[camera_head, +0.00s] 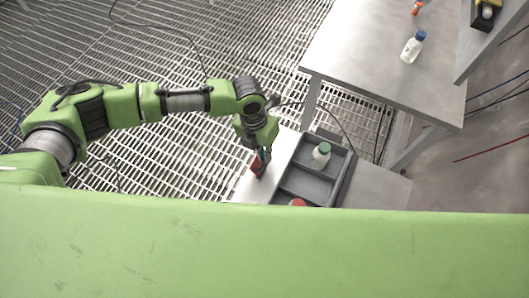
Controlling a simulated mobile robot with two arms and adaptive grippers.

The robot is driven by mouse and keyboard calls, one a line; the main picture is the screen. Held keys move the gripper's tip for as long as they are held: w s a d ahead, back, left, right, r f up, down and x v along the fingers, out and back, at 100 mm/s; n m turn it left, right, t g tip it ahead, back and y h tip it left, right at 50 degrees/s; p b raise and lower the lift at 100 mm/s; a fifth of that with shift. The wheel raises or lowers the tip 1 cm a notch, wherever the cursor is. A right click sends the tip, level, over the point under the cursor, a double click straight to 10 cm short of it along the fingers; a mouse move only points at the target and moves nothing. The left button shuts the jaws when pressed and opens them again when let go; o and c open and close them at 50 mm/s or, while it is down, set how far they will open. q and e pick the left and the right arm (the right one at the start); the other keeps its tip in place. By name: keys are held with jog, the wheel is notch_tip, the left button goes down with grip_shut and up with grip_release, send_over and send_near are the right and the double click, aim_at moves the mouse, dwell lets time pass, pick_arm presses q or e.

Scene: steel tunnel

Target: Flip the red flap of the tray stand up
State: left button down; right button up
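The grey tray stand (341,178) is right of the centre, with raised walls and compartments. A small red piece that looks like the red flap (257,170) shows to the left of the tray, over a pale surface. My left gripper (261,158) points down right at this red piece and partly covers it. Whether its fingers are open, shut or touching the red piece cannot be made out. My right gripper is not in view.
A white bottle with a green cap (320,154) stands in the tray's far compartment. A red-topped item (298,202) shows at its near end, cut off by my body. A steel table (375,50) at upper right holds a blue-capped bottle (412,47). Grated floor (170,50) lies left.

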pick_arm(q)
jog(key=shift+s+d+t+y+p, duration=0.2)
jog(key=shift+d+y+p, duration=0.05)
jog(key=shift+d+y, duration=0.2)
jog(key=shift+s+d+t+y+p, duration=0.2)
jog(key=shift+d+y+p, duration=0.1)
jog(key=shift+y, duration=0.15)
jog(key=shift+s+d+f+t+y, duration=0.1)
jog(key=shift+d+f+t+y, duration=0.15)
jog(key=shift+d+y, duration=0.25)
jog(key=shift+s+d+f+t+y, duration=0.1)
jog(key=shift+d+t+y, duration=0.15)
jog(key=shift+y, duration=0.35)
jog(key=c, duration=2.2)
grip_release()
jog(key=shift+a, duration=0.15)
jog(key=shift+w+a, duration=0.1)
jog(key=v, duration=1.2)
